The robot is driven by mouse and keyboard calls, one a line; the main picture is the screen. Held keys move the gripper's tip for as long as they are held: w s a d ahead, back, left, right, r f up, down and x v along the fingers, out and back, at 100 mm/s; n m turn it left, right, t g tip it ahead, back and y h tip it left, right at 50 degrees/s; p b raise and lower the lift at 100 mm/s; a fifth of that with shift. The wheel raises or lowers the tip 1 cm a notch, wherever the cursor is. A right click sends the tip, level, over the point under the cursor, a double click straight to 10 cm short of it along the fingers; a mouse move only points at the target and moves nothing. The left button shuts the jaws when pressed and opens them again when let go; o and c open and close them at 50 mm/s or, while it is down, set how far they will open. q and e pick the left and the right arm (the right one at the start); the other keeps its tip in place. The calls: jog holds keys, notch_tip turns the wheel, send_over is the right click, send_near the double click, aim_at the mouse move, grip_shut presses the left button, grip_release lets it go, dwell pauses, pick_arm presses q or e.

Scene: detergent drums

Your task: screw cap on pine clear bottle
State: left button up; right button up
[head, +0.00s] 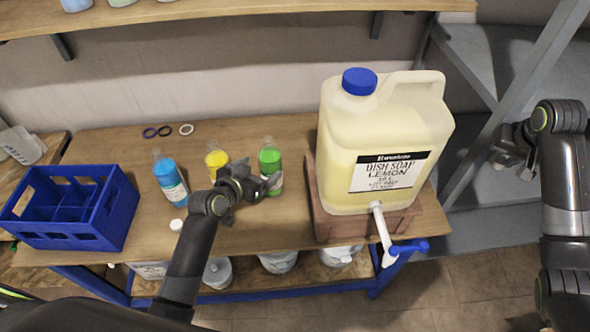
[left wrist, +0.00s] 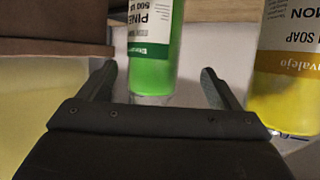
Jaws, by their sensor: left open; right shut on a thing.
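The pine bottle, a clear bottle of green liquid (head: 270,163), stands upright on the wooden table. Its clear top shows no cap. The bottle also shows upside down in the left wrist view (left wrist: 153,72), with a green and white label. My left gripper (head: 258,187) is open in front of the bottle, its fingers (left wrist: 160,88) apart on either side of the clear upper end in the picture; I see no contact. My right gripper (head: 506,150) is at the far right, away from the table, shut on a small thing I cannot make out. A white cap (head: 176,225) lies near the table's front edge.
A yellow bottle (head: 216,160) and a blue bottle (head: 169,178) stand left of the green one. A large soap canister (head: 340,130) stands on a wooden block (head: 318,200) to the right. A blue crate (head: 118,215) is at left; several rings lie behind.

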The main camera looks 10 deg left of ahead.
pick_arm(q)
jog(key=shift+w+d+f+p, duration=0.15)
jog(key=shift+w+d+p, duration=0.15)
jog(key=shift+w, duration=0.1)
pick_arm(e)
jog(key=shift+r, duration=0.35)
pick_arm(q)
jog(key=x, duration=0.1)
jog(key=p+x, duration=0.1)
jog(key=shift+w+d+f, duration=0.25)
jog(key=shift+d, duration=0.1)
pick_arm(e)
jog(key=shift+r, duration=0.4)
pick_arm(q)
jog(key=shift+w+d+f, duration=0.15)
jog(key=shift+w+f, duration=0.2)
jog(key=shift+w, duration=0.25)
jog(key=c, duration=1.5)
jog(key=shift+r, duration=0.1)
